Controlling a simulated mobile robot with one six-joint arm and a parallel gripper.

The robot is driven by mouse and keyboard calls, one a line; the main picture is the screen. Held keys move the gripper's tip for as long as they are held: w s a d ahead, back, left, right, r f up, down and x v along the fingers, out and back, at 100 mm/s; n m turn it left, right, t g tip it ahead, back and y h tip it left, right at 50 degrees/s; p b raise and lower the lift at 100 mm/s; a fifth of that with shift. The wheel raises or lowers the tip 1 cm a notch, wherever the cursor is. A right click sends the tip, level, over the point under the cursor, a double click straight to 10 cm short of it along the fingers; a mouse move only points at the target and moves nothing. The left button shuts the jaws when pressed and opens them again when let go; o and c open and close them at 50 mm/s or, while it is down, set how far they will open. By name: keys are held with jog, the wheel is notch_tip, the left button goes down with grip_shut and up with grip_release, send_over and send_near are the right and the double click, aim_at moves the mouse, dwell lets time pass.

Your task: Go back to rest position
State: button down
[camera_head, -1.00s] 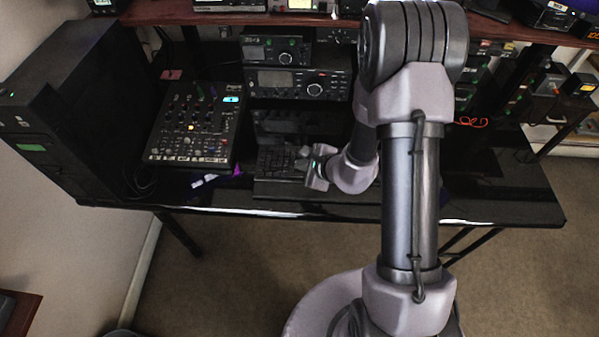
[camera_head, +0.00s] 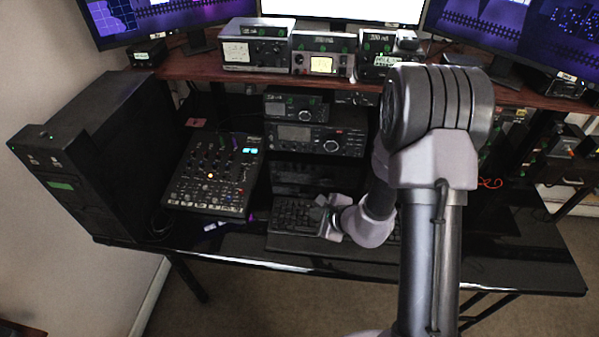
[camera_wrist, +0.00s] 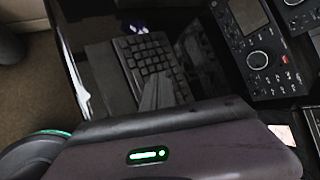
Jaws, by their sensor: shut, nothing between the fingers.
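My arm stands in the right half of the head view, and its forearm reaches down and left over the desk. In the wrist view the keyboard (camera_wrist: 150,60) lies at the upper middle, partly hidden by my own wrist. A radio with a round knob (camera_wrist: 258,60) is at the right there, and it also shows in the head view (camera_head: 320,140) behind the keyboard.
A mixer (camera_head: 212,177) and a black computer tower (camera_head: 95,150) stand left on the dark desk (camera_head: 500,268). A wooden shelf (camera_head: 190,68) with instruments and monitors (camera_head: 150,18) spans the back. Bare desktop shows at the right.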

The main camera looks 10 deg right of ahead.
jog(key=s+a+r+n+g+y, duration=0.1)
jog(key=s+a+r+n+y, duration=0.2)
jog(key=a+r, duration=0.5)
jog(key=s+a+r+n+y, duration=0.1)
jog(key=s+a+r+n, duration=0.3)
jog(key=r, duration=0.7)
jog(key=s+r+n+g+h, duration=0.1)
jog(key=s+r+n+g, duration=0.2)
jog(key=s+r+n, duration=0.65)
jog(key=s+d+n+t+h, duration=0.1)
jog(key=s+d+h, duration=0.3)
jog(key=s+d, duration=0.3)
jog(key=shift+s+d+f+h, duration=0.25)
jog(key=shift+s+d+h, duration=0.05)
jog(key=shift+s+h, duration=0.1)
